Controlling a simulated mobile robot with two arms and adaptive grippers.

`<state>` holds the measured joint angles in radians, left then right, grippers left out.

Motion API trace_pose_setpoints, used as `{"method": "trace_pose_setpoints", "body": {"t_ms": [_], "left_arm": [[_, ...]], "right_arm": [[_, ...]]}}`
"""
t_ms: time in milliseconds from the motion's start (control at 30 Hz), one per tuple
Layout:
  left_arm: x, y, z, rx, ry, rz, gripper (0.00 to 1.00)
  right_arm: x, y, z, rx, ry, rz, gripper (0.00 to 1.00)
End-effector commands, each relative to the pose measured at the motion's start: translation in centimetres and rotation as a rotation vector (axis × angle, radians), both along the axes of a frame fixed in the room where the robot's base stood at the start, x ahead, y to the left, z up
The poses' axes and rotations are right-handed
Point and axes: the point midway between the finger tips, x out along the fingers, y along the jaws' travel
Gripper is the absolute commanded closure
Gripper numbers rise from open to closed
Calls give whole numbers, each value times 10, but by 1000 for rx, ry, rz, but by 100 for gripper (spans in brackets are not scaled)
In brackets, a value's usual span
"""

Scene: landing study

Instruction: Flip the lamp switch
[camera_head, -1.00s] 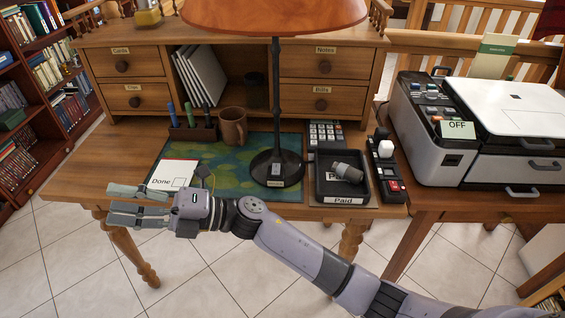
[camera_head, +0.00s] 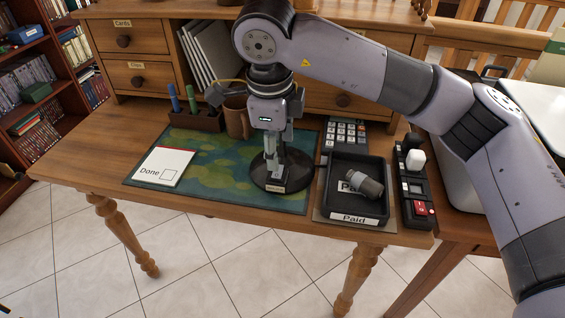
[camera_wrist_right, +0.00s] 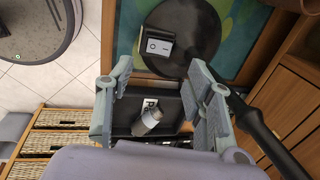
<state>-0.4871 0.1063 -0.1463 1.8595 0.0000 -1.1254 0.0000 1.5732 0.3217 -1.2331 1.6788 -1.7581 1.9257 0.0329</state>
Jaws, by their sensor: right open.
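The lamp's round dark base (camera_head: 301,178) stands on the green mat; it also shows in the wrist view (camera_wrist_right: 208,35). The lamp's pole is mostly hidden behind my right arm in the head view, and its shade is out of frame. The small rocker switch (camera_head: 275,189) sits on the front of the base. In the wrist view the switch (camera_wrist_right: 158,46) is white and black with marks on it. My right gripper (camera_head: 272,166) points down over the base, open and empty. In the wrist view its fingertips (camera_wrist_right: 160,72) flank the line to the switch. I cannot tell whether they touch it.
A black "Paid" tray (camera_head: 357,219) with a grey stamp-like object (camera_head: 366,185) lies right of the base. A "Done" card (camera_head: 163,166), mug (camera_head: 238,120) and pen holder (camera_head: 196,121) are on the left.

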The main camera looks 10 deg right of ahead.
Motion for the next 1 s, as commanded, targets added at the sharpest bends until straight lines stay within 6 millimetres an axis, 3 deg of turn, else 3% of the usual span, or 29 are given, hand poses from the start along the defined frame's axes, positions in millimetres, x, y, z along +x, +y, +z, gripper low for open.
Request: {"method": "trace_pose_setpoints", "body": {"t_ms": [200,400,733,1000], "left_arm": [[3,0,11,-1,-7,1,52],[4,0,18,-1,-11,1,52],[4,-1,20,-1,-9,1,52],[4,-1,20,-1,-9,1,52]], "right_arm": [[6,-2,-37,3,6,2,52],[11,-3,-58,4,5,2,52],[12,-3,-63,5,5,3,52],[12,-3,-62,5,5,3,69]]}}
